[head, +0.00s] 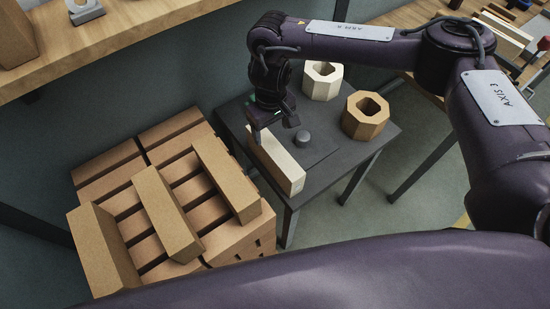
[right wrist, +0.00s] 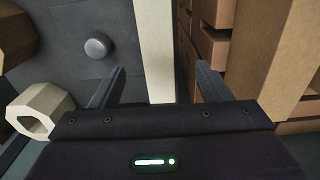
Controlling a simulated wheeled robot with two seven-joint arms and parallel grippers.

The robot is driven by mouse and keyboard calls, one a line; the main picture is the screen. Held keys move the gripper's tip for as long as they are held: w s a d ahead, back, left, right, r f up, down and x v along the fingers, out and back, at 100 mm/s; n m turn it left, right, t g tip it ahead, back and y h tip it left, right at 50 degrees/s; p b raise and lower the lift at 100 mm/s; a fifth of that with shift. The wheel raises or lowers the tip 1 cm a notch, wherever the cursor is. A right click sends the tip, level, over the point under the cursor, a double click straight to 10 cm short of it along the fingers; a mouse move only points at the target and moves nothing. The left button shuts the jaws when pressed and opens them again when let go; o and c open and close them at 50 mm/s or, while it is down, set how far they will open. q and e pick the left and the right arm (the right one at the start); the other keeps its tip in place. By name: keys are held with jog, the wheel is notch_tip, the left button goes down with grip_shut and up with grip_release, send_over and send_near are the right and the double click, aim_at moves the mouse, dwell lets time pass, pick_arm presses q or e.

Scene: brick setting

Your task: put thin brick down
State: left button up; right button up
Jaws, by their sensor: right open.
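The thin brick (head: 281,167) is a long, cream-white block lying on the small dark table (head: 325,172), along its left edge. My right gripper (head: 271,124) is over the far end of the brick. In the right wrist view the brick (right wrist: 155,45) runs between the two spread fingers of my right gripper (right wrist: 159,85), with a gap on each side. The gripper is open and not clamped on it. Whether the fingertips reach below the brick's top is hard to tell. My left gripper is not in view.
A round grey knob (head: 303,138) stands on the table just right of the brick. A cream octagonal ring (head: 322,81) and a tan octagonal ring (head: 366,115) stand at the table's far right. A stack of brown bricks (head: 185,200) is close on the left.

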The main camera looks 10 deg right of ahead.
aim_at(274, 148)
jog(key=f, duration=0.1)
jog(key=d+f+p, duration=0.1)
jog(key=f, duration=0.1)
jog(key=shift+f, duration=0.3)
jog(key=f, duration=0.1)
jog(key=f+p, duration=0.1)
jog(key=f, duration=0.1)
jog(key=shift+s+a+f, duration=0.15)
jog(key=shift+a+f, duration=0.05)
jog(key=shift+f, duration=0.4)
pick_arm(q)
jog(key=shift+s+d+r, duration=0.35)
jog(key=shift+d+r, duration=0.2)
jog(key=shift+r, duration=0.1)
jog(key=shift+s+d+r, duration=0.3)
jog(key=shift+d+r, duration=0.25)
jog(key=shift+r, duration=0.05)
pick_arm(e)
jog(key=shift+c, duration=0.4)
jog(key=c, duration=1.4)
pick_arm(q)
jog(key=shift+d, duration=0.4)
pick_arm(e)
grip_shut()
jog(key=shift+r, duration=0.15)
